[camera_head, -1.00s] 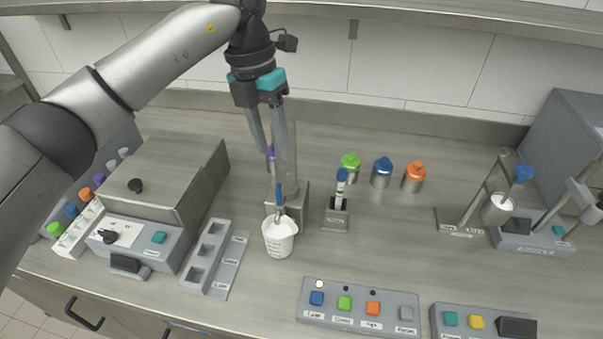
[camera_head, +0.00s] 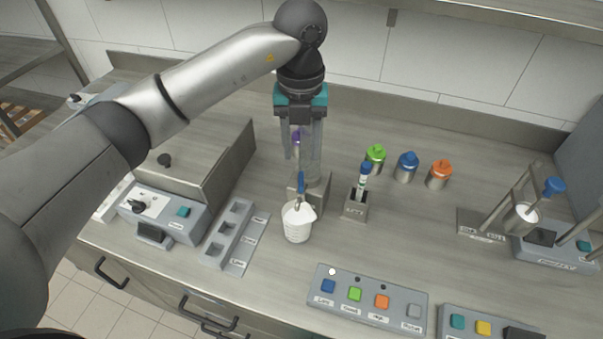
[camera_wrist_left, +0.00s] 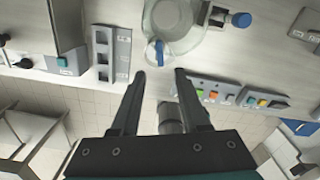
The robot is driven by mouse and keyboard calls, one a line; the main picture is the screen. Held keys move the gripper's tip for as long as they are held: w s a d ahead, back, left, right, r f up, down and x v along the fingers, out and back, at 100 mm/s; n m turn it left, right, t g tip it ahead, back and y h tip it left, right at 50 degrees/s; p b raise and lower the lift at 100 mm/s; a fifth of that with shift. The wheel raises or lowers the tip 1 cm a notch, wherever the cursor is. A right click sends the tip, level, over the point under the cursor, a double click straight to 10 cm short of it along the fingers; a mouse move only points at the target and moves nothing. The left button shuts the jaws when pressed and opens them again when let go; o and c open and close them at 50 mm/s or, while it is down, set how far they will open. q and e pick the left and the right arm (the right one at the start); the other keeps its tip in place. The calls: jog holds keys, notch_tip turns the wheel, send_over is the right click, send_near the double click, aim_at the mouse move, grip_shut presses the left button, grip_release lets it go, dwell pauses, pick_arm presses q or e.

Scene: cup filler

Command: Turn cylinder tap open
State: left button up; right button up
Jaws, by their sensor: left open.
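The clear cylinder (camera_head: 311,165) stands upright on a metal base, partly behind my left gripper's fingers in the head view. Its tap has a blue handle (camera_head: 301,183) low on the front, just above a white cup (camera_head: 297,226). My left gripper (camera_head: 302,150) is open and empty, pointing down near the cylinder, above the tap. In the left wrist view, the blue tap handle (camera_wrist_left: 155,53) lies just beyond and between the two open fingertips (camera_wrist_left: 160,74), apparently apart from them. The cylinder (camera_wrist_left: 172,18) is behind the handle. My right gripper is out of view.
A blue-capped marker-like stick in a holder (camera_head: 356,205) stands close right of the cylinder. A slotted grey rack (camera_head: 236,238) is left of the cup. A button panel (camera_head: 367,297) lies in front. Green, blue and orange capped jars (camera_head: 407,167) stand behind right.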

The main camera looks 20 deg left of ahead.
aim_at(301, 180)
pick_arm(q)
notch_tip(301, 180, down, 8)
jog(key=shift+r, duration=0.1)
dwell(0.4)
grip_shut()
dwell(0.4)
